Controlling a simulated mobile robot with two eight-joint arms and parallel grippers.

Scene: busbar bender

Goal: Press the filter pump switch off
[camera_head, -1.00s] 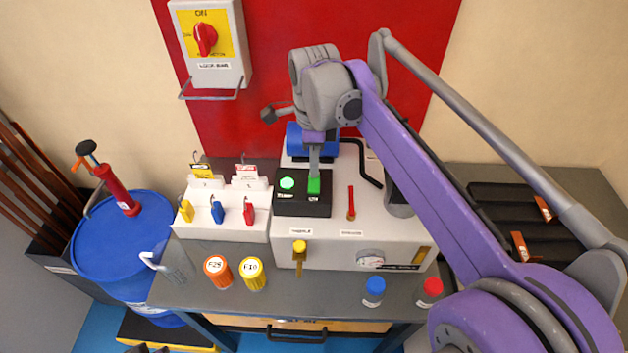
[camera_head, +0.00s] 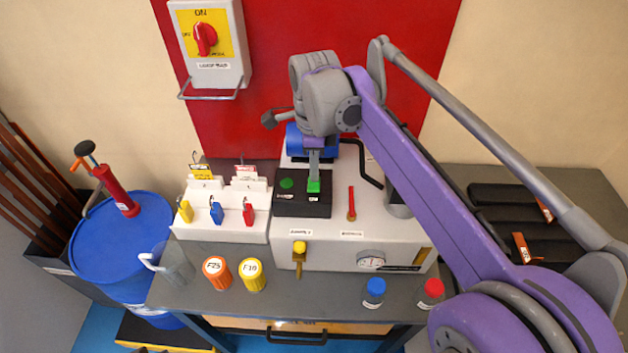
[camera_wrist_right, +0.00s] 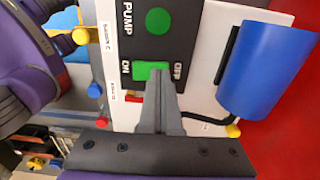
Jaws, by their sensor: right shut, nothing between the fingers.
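The pump switch is a green rocker (camera_head: 313,186) on a black box (camera_head: 289,208) on top of the white filter unit. In the wrist view the rocker (camera_wrist_right: 146,70) lies between the ON and OFF labels. Beside it is a round green lamp (camera_head: 287,183), now dark; it also looks dark in the wrist view (camera_wrist_right: 158,20). My right gripper (camera_head: 314,178) is shut and empty, pointing down at the rocker. In the wrist view its tips (camera_wrist_right: 158,76) overlap the rocker's OFF-side part and seem to touch it. My left gripper is not in view.
A blue cylinder (camera_wrist_right: 268,70) stands close to the box. A yellow-handled valve (camera_head: 299,248) and a red lever (camera_head: 351,204) are on the unit. A lockout station (camera_head: 220,228) stands left. Capped bottles line the bench front. A rotary isolator (camera_head: 208,45) hangs above.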

